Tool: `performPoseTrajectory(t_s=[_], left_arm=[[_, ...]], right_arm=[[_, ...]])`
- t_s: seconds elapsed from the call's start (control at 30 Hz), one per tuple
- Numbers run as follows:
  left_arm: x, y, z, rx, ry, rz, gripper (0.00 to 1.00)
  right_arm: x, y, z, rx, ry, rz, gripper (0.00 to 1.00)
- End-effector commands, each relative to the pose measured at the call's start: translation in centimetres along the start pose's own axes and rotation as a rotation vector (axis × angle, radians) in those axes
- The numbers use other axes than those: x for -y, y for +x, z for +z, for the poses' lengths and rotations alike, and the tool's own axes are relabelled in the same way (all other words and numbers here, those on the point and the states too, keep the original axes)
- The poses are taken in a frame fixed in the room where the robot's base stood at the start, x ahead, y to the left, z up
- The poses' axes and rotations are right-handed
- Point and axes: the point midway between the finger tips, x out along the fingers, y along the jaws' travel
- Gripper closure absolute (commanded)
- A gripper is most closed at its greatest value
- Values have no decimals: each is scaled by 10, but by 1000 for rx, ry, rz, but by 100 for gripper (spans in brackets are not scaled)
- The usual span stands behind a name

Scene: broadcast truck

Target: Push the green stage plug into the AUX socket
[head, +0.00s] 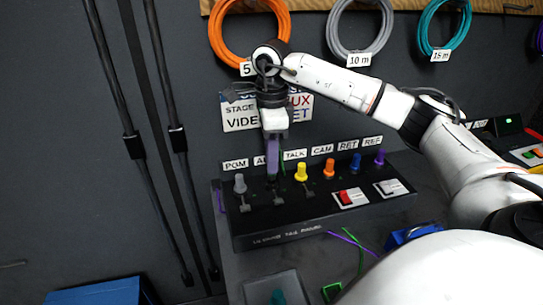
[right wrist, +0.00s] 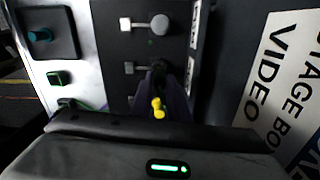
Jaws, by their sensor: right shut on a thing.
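The socket box (head: 330,222) stands on the bench with a row of labelled sockets. My right gripper (head: 272,178) points down at the AUX place, between the grey plug (head: 240,184) at PGM and the yellow plug (head: 301,172) at TALK. It is shut. A thin green sliver shows beside its fingers, and the rest of what it holds is hidden, so seating cannot be told. In the right wrist view the fingers (right wrist: 160,90) sit between the grey plug (right wrist: 160,24) and the yellow plug (right wrist: 158,107). My left gripper is not in view.
Orange (head: 327,168), blue (head: 355,163) and purple (head: 380,158) plugs stand further right. A red switch (head: 349,197) and a white one (head: 391,187) are in front. Cable coils (head: 357,55) hang on the wall behind. Loose cables (head: 350,238) lie before the box.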

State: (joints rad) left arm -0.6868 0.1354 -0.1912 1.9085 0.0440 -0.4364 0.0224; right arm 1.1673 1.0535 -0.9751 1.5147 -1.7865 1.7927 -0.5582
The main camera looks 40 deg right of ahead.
Motion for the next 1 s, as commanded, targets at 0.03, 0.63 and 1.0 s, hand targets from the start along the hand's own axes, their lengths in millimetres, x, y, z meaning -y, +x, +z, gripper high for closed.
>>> performPoseTrajectory(t_s=[0.03, 0.63, 1.0], left_arm=[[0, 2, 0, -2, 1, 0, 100], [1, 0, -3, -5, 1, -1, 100], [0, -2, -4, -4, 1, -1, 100]], right_arm=[[0, 2, 0, 0, 0, 0, 100], [0, 1, 0, 0, 0, 0, 100], [0, 2, 2, 0, 0, 0, 100]])
